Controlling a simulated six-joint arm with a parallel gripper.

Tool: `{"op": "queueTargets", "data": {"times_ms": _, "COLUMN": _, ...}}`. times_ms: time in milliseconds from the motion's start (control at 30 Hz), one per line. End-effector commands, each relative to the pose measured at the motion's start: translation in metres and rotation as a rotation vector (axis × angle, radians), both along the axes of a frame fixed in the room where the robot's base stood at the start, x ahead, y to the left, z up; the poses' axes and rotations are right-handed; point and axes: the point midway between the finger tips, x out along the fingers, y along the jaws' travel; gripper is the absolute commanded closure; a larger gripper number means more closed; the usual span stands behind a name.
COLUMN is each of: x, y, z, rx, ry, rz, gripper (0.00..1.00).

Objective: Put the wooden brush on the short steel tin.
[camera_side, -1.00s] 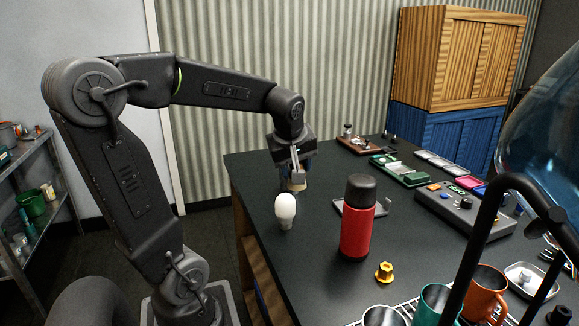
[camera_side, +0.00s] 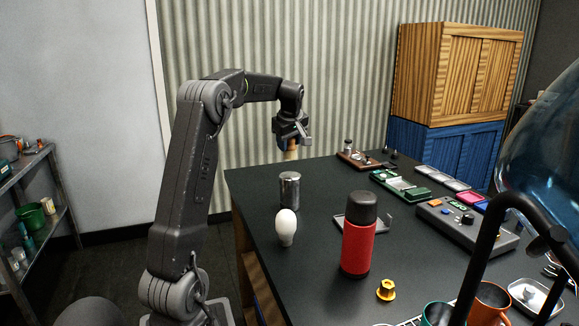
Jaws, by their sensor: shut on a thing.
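My gripper (camera_side: 291,139) is shut on a light wooden piece, taken to be the wooden brush (camera_side: 291,150). Only a short tan part of it shows below the jaws; the rest is hidden or too small to make out. A shiny cylindrical steel tin (camera_side: 289,190) stands upright on the black table, lower in the picture than my gripper. The gripper and brush appear above the tin and apart from it, near the table's far left edge; their depth relative to it is hard to tell.
A white bulb (camera_side: 286,228) stands in front of the tin. A red flask (camera_side: 359,240) and a grey tray (camera_side: 349,223) are to its right, with a yellow knob (camera_side: 386,290) nearer. Green trays (camera_side: 399,186) and a grey panel (camera_side: 467,223) lie farther right.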

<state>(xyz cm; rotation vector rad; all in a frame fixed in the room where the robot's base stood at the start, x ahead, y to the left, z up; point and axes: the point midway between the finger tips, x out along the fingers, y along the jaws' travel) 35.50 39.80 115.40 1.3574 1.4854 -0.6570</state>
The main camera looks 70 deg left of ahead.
Motion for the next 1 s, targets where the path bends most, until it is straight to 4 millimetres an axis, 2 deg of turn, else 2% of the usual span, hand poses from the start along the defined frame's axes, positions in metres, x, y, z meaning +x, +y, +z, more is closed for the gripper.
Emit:
{"op": "queueTargets", "data": {"times_ms": 400, "x": 0.0, "y": -0.001, "z": -0.051, "rx": 0.001, "ry": 0.0, "rz": -0.001, "gripper": 0.8}}
{"op": "queueTargets", "data": {"times_ms": 833, "x": 0.0, "y": -0.001, "z": -0.058, "rx": 0.003, "ry": -0.002, "rz": -0.001, "gripper": 0.8}}
{"op": "queueTargets", "data": {"times_ms": 867, "x": 0.0, "y": -0.001, "z": -0.058, "rx": 0.003, "ry": -0.002, "rz": -0.001, "gripper": 0.55}}
{"op": "queueTargets", "data": {"times_ms": 1000, "x": 0.0, "y": -0.001, "z": -0.058, "rx": 0.003, "ry": -0.002, "rz": -0.001, "gripper": 0.41}}
